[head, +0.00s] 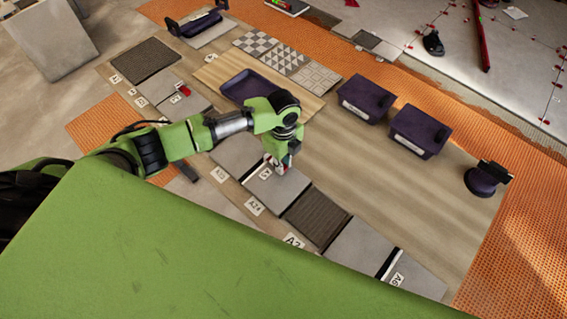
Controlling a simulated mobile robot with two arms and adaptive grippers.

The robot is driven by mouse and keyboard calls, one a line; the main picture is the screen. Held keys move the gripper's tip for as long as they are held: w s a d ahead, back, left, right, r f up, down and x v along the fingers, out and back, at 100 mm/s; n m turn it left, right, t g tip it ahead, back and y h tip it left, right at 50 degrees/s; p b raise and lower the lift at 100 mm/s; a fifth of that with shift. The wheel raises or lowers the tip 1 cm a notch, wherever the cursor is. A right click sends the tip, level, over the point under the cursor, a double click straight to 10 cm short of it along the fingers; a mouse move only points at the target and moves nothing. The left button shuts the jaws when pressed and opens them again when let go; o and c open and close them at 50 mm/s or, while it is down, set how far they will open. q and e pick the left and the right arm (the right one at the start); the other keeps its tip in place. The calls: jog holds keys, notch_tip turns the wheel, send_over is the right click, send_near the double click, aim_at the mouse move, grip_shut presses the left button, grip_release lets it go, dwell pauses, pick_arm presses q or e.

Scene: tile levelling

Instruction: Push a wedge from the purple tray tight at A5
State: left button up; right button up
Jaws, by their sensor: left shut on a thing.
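The purple tray (240,88) lies on the wooden board beyond my left arm, and its inside looks empty from here. My left gripper (281,166) points down at the seam between two grey tiles, beside a small label whose writing I cannot read for sure. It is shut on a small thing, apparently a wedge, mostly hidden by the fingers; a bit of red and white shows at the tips. I cannot tell whether the wedge is in a clip. A red piece (181,94) stands on a tile at the left. My right gripper is not in view.
Two purple bins (366,98) stand on the wooden floor at the right. A purple suction cup tool (486,178) is farther right. Patterned tiles (284,62) lie behind the tray. A dark ribbed tile (316,221) lies just right of the gripper. Bare wood around (400,195) is free.

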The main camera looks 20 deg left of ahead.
pick_arm(q)
jog(key=shift+w+a, duration=0.25)
jog(key=shift+a, duration=0.3)
jog(key=shift+w+a, duration=0.2)
jog(key=shift+a, duration=0.3)
dwell(0.9)
jog(key=o, duration=0.8)
jog(key=shift+o, duration=0.2)
jog(key=shift+s, duration=0.1)
jog(key=shift+r, duration=0.2)
notch_tip(320, 180, up, 12)
jog(key=shift+f, duration=0.15)
